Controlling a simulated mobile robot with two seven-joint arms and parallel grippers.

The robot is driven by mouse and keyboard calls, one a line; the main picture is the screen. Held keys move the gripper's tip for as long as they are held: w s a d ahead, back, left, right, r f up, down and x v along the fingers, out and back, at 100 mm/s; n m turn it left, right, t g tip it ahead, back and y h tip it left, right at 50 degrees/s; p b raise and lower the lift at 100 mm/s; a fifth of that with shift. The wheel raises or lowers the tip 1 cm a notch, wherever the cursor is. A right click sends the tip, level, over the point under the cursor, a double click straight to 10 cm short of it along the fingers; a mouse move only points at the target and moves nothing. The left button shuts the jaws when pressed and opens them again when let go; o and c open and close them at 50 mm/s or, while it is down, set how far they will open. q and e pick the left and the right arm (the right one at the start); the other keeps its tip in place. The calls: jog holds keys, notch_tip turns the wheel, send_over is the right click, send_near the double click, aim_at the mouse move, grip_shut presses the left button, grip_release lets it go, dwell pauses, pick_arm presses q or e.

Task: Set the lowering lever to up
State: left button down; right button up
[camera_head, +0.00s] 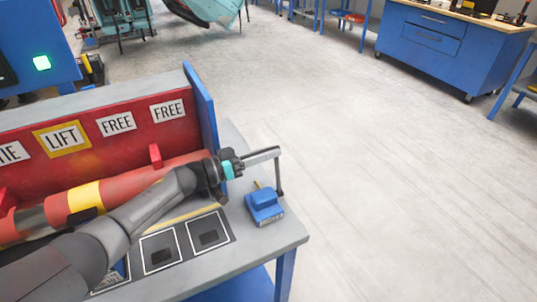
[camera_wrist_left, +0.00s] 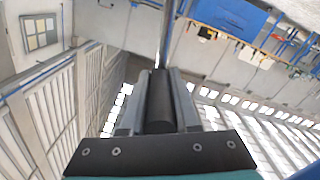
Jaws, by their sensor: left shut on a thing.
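The lowering lever has a blue block (camera_head: 264,207) with a label on its front, at the right end of the grey bench. A thin dark rod (camera_head: 279,175) stands nearly upright at the block's right side. The label's text is too small to read. My right gripper is out of view.
A red panel (camera_head: 90,133) with LIFT and FREE signs stands behind my arm, with a blue end plate (camera_head: 203,105). A red and yellow tube (camera_head: 125,186) lies before it. Open floor (camera_head: 400,200) lies right of the bench. A blue cabinet (camera_head: 435,45) stands far right.

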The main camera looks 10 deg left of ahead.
pick_arm(q)
jog(key=c, duration=0.7)
grip_release()
jog(key=shift+o, duration=0.2)
jog(key=p+v, duration=0.1)
jog(key=v, duration=1.4)
jog(key=shift+a, duration=0.15)
